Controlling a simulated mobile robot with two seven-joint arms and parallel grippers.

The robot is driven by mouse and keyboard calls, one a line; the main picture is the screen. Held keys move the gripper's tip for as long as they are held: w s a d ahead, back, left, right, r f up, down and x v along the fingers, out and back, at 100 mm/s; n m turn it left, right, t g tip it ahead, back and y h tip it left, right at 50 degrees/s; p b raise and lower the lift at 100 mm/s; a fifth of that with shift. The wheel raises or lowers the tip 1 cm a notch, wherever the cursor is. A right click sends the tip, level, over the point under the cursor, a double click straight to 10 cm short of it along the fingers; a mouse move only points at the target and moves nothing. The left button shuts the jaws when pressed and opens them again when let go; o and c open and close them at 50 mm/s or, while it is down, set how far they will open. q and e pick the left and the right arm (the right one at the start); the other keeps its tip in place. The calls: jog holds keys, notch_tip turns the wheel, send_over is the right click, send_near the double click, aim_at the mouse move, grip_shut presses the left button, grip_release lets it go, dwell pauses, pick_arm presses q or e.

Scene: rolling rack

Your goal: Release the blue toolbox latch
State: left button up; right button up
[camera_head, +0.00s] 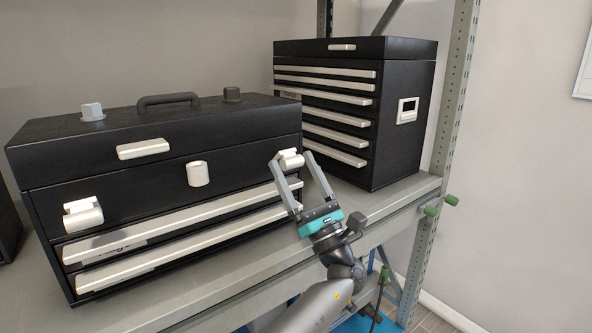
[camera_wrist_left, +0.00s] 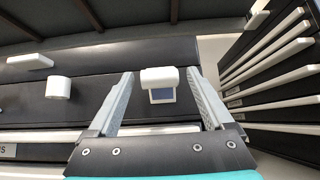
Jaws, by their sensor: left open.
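A black toolbox (camera_head: 75,128) with a dark top handle stands on the shelf at the left; no blue toolbox shows. Its front has white latches: one at the left (camera_head: 83,217), one in the middle (camera_head: 197,174), and one at the right end (camera_head: 291,160). My left gripper (camera_head: 292,163) is open, its fingers reaching up on either side of the right-end latch. In the left wrist view this latch (camera_wrist_left: 160,77), with a grey-blue plate below it, lies between the two fingertips, with gaps on both sides. My right gripper is not in view.
A taller black drawer cabinet (camera_head: 404,148) with white pulls stands behind at the right. The grey shelf (camera_head: 408,190) has a metal upright (camera_head: 456,85) at its right end and green knobs (camera_head: 431,211). White drawer pulls (camera_head: 190,222) run below the latches.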

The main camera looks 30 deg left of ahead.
pick_arm(q)
jog(key=b+v, duration=0.2)
jog(key=v, duration=1.3)
jog(key=shift+b, duration=0.35)
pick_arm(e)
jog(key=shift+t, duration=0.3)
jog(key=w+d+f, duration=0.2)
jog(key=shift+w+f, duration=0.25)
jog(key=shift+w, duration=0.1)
pick_arm(q)
jog(key=shift+d+f, duration=0.1)
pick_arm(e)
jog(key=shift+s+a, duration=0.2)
